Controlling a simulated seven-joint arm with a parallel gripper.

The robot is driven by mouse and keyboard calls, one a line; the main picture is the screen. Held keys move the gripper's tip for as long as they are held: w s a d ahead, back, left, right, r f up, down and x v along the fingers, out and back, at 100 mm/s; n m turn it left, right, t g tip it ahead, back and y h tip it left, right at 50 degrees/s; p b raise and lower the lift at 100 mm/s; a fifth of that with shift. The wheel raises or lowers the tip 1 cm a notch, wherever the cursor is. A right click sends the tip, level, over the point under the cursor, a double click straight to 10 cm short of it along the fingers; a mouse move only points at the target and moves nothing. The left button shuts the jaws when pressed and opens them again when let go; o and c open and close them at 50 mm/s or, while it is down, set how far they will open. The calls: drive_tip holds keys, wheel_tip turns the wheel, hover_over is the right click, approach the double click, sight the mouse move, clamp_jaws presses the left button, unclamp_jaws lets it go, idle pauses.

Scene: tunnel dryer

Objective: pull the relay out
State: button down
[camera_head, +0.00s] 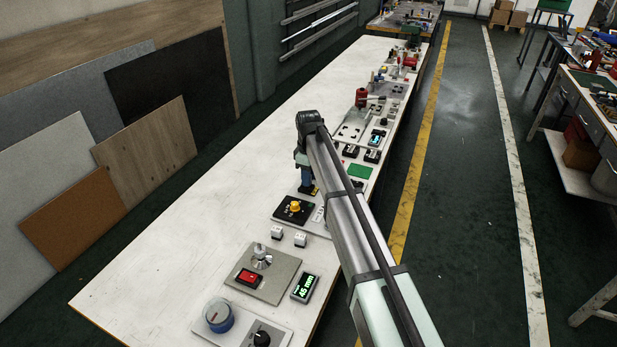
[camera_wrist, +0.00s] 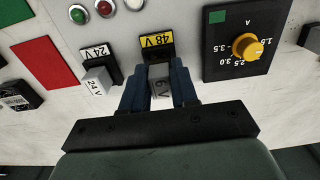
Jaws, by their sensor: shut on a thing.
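In the wrist view, a grey relay (camera_wrist: 160,80) marked "6 V" sits between the two fingers of my gripper (camera_wrist: 160,90), which is shut on it. Directly behind it is a black socket (camera_wrist: 156,58) with a yellow "48 V" label. Whether the relay is still seated in that socket cannot be told. To the left, another grey relay (camera_wrist: 95,84) marked "24 V" stands at a socket with a white "24 V" label (camera_wrist: 95,50). In the head view my gripper (camera_head: 307,187) reaches down to the bench; the held relay is hidden there.
Right of my gripper is a black dial panel with a yellow knob (camera_wrist: 247,46), close by. A red plate (camera_wrist: 36,62) lies to the left. Green and red indicators (camera_wrist: 105,8) sit beyond the sockets. The bench (camera_head: 190,215) is clear on its left side.

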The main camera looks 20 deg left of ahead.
drive_tip(key=shift+r, duration=0.1)
drive_tip(key=shift+r, duration=2.6)
